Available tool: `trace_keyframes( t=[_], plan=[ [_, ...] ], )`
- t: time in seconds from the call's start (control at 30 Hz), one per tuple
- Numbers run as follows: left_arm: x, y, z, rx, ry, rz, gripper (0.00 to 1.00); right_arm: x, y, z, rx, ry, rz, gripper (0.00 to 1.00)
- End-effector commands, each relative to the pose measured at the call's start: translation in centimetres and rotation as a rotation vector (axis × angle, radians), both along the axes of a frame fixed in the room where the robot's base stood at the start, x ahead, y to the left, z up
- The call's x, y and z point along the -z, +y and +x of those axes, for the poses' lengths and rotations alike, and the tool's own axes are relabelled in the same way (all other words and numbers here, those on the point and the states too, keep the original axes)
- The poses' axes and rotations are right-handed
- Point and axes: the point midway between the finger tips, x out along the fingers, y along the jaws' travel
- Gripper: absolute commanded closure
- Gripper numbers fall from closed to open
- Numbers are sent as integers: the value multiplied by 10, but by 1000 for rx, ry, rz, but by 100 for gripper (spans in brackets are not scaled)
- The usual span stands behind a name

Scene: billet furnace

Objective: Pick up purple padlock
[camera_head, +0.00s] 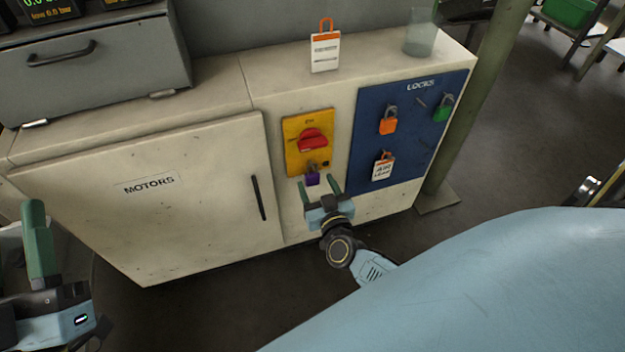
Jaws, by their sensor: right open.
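The purple padlock (312,179) hangs by its shackle at the bottom of the yellow switch plate (296,158), below the red rotary switch (312,139). My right gripper (318,188) is open in front of the cabinet. Its two green fingers point up toward the plate, one on each side of the padlock in the picture. I cannot tell how much depth lies between them and the padlock. My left gripper (38,222) is at the lower left, away from the padlock. One green finger shows clearly, so its opening is unclear.
The blue LOCKS board (408,140) right of the plate carries an orange padlock (388,124), a green padlock (443,108) and a white tag (383,168). A MOTORS door with a black handle (259,198) is at left. A tag and clear cup (420,40) stand on top.

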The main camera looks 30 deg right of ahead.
Motion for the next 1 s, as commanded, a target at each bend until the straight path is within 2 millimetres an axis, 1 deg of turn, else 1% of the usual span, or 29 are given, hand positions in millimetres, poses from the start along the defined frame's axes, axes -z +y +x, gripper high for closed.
trace_keyframes(
  t=[0.1,0.2,0.5,0.57,0.8,0.9,1.0],
  plan=[
    [-4,1,-5,0,-82,-25,64,3,-3,14,1,-2,-1,40],
    [-8,2,-9,-1,-127,-38,64,3,-4,20,0,1,-1,40],
    [-11,3,-11,-2,-147,-43,64,1,-5,23,0,1,-1,40],
    [-11,3,-11,-2,-147,-43,64,1,-5,23,0,1,-1,47],
    [-11,3,-11,-2,-146,-43,64,2,-5,23,0,1,-1,78],
    [-11,3,-11,-2,-146,-43,64,1,-5,23,0,0,-1,90],
    [-11,3,-11,-2,-146,-43,64,1,-5,23,0,0,-1,90]
  ],
)
